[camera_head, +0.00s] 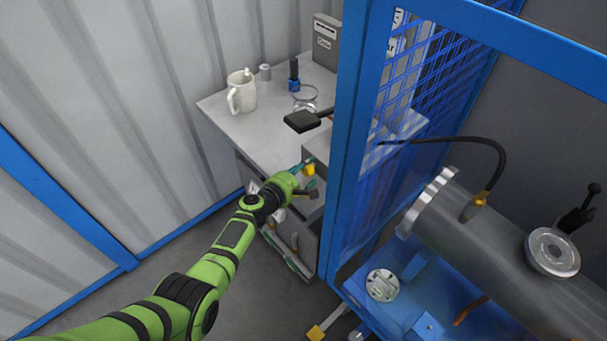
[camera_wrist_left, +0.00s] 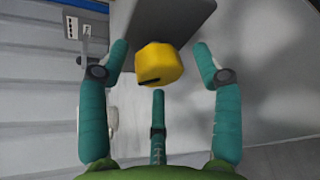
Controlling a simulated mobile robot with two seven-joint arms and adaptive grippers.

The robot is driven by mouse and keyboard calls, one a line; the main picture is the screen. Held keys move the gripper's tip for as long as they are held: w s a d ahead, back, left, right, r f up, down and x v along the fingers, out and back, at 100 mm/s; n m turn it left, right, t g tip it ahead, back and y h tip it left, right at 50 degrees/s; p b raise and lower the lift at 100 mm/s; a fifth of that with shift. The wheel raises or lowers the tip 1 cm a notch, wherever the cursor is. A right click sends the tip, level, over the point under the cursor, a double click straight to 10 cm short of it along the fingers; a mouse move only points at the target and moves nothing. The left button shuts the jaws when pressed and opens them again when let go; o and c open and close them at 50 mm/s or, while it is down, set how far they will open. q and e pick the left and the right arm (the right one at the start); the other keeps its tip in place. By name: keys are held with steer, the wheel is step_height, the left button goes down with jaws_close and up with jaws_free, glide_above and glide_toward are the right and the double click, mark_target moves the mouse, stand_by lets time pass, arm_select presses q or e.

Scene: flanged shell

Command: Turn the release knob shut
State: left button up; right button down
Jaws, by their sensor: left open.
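The yellow knob (camera_head: 310,168) sits at the front of a grey box at the bench's near right corner. In the left wrist view the knob (camera_wrist_left: 158,64) has a dark slot or mark at its lower left. My left gripper (camera_head: 302,174) is at the knob. In the wrist view its three teal fingers (camera_wrist_left: 160,72) are spread open around the knob, with visible gaps at both sides and below. The grey box (camera_wrist_left: 160,22) is behind the knob. My right gripper is not in view.
The workbench (camera_head: 262,135) holds a white mug (camera_head: 241,92), a glass dish (camera_head: 306,98) and a black pad (camera_head: 302,121). A blue mesh frame (camera_head: 350,150) stands close to the right of the gripper. A large grey flanged cylinder (camera_head: 490,240) lies beyond it.

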arm_select(q)
steer(key=c, duration=1.1)
steer(key=shift+f, duration=0.15)
steer(key=shift+s+f+m+t+b, duration=0.25)
steer(key=shift+m+b, duration=0.35)
steer(key=shift+b, duration=0.65)
steer(key=shift+w+r+m+t+b, duration=0.1)
steer(key=shift+m+t+b, duration=0.3)
steer(key=shift+b, duration=0.1)
steer(key=shift+r, duration=0.1)
steer(key=o, duration=1.1)
